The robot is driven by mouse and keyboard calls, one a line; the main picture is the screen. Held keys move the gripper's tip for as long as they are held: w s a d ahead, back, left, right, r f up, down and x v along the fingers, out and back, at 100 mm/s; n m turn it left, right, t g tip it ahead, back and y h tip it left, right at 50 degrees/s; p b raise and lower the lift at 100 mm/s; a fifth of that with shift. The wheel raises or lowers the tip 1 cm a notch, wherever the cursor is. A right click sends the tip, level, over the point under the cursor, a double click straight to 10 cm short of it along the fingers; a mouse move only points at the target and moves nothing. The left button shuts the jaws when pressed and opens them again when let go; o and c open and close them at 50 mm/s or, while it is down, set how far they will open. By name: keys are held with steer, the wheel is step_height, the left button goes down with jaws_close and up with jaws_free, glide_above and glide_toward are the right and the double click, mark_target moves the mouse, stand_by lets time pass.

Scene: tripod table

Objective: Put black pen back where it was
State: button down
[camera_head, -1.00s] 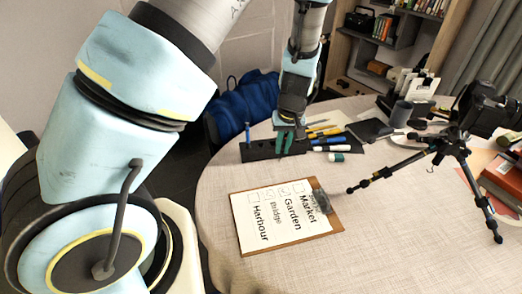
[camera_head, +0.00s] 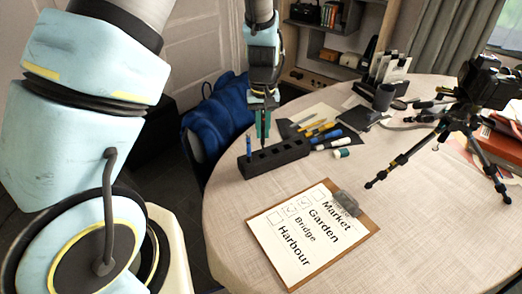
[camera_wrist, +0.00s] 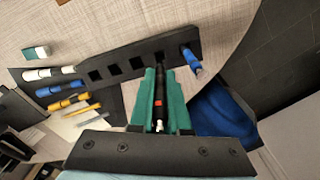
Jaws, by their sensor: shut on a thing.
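The black pen (camera_wrist: 158,98), with a red band and a pale end, is clamped between the green fingers of my gripper (camera_wrist: 160,85) in the wrist view. Its far end points at the black pen holder (camera_wrist: 127,54), a long block with several square holes. I cannot tell whether that end is inside a hole. In the head view my gripper (camera_head: 262,128) is upright over the holder (camera_head: 280,157), towards its left part, and the pen is hard to make out. A blue pen (camera_wrist: 190,60) stands in the holder's end slot; it also shows in the head view (camera_head: 248,146).
A clipboard (camera_head: 364,232) with a word list lies in front of the holder. Several markers, such as a blue one (camera_head: 327,137), lie right of it. A camera tripod (camera_head: 470,125) stands at the right. The front right tabletop is clear.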

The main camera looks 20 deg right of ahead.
mark_target(263, 143)
steer(key=shift+f+p, duration=0.7)
steer(key=shift+f, duration=2.5)
steer(key=shift+f, duration=0.15)
steer(key=c, duration=0.9)
jaws_free()
